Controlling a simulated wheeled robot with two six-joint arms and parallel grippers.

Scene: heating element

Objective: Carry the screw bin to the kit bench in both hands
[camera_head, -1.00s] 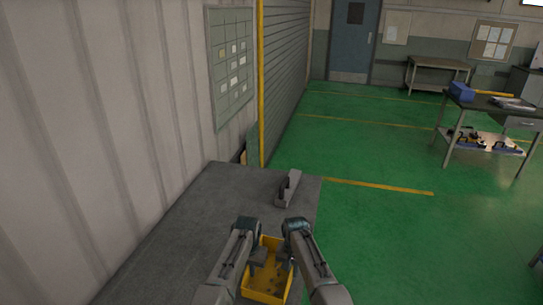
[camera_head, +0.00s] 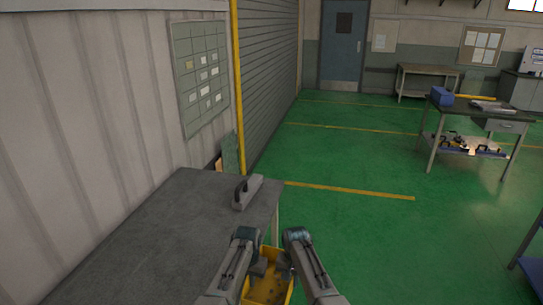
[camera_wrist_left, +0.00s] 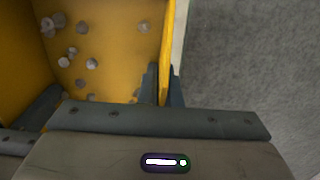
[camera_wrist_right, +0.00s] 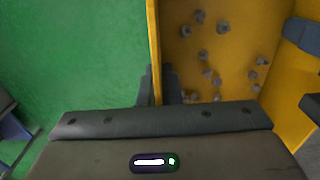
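The yellow screw bin (camera_head: 262,291) hangs between my two arms at the bottom of the head view, with several grey screws loose on its floor. My left gripper (camera_wrist_left: 163,88) is shut on one side wall of the bin (camera_wrist_left: 110,35). My right gripper (camera_wrist_right: 157,88) is shut on the opposite wall of the bin (camera_wrist_right: 235,50). In the head view the left gripper (camera_head: 259,267) and right gripper (camera_head: 284,264) reach in at the bin's sides. The bin's near end is cut off. A dark-topped bench (camera_head: 470,112) with a blue box (camera_head: 441,96) stands at the right.
A grey table (camera_head: 150,235) lies left of the bin, with a grey handled object (camera_head: 246,192) near its right edge. Green floor (camera_head: 370,230) is open ahead and right. A blue-shelved unit (camera_head: 530,270) shows at the lower right edge. A workbench (camera_head: 428,72) stands at the back.

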